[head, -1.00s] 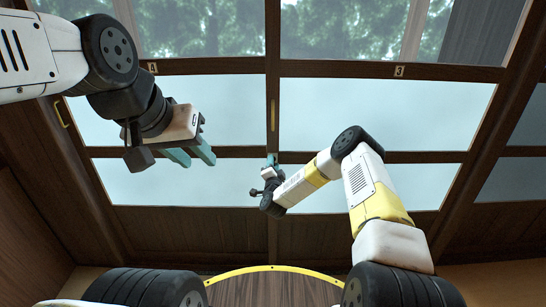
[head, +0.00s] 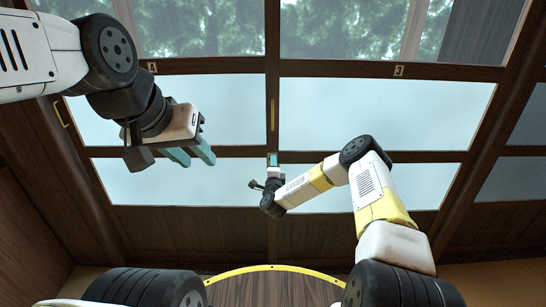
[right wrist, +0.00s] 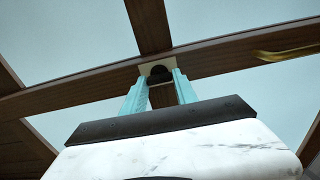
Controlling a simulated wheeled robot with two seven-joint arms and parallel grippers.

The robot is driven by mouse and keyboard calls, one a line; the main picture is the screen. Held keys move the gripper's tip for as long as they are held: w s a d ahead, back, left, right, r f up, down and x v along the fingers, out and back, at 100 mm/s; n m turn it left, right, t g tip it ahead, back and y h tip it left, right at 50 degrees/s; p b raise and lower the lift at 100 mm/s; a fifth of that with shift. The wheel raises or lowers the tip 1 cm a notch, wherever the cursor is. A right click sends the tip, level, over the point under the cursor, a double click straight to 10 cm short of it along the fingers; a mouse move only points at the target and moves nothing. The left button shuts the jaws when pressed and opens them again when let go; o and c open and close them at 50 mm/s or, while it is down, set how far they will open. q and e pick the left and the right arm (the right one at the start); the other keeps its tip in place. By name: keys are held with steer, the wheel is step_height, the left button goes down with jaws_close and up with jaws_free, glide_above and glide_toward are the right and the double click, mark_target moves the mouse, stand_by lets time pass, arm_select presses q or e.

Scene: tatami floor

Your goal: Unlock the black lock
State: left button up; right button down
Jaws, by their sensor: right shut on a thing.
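The black lock (right wrist: 160,73) shows in the right wrist view as a small dark rounded piece on a pale plate (right wrist: 156,64), on the dark wooden door frame. My right gripper (right wrist: 160,82) has its teal fingers on either side of the lock and is shut on it. In the head view my right gripper (head: 272,160) is at the central upright of the doors, and the lock is hidden there. My left gripper (head: 190,155) is open and empty, held at the left in front of the glass, away from the lock.
Sliding glass doors (head: 372,115) with dark wooden bars fill the front. A narrow brass handle (head: 272,115) is on the central upright above my right gripper. Another brass handle (head: 61,112) is at the far left. A yellow curved edge (head: 275,268) is at the bottom.

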stand_by(0.3)
steer(key=c, duration=1)
jaws_free()
steer(key=shift+o, duration=0.2)
steer(key=s, duration=0.7)
steer(key=shift+s, duration=0.4)
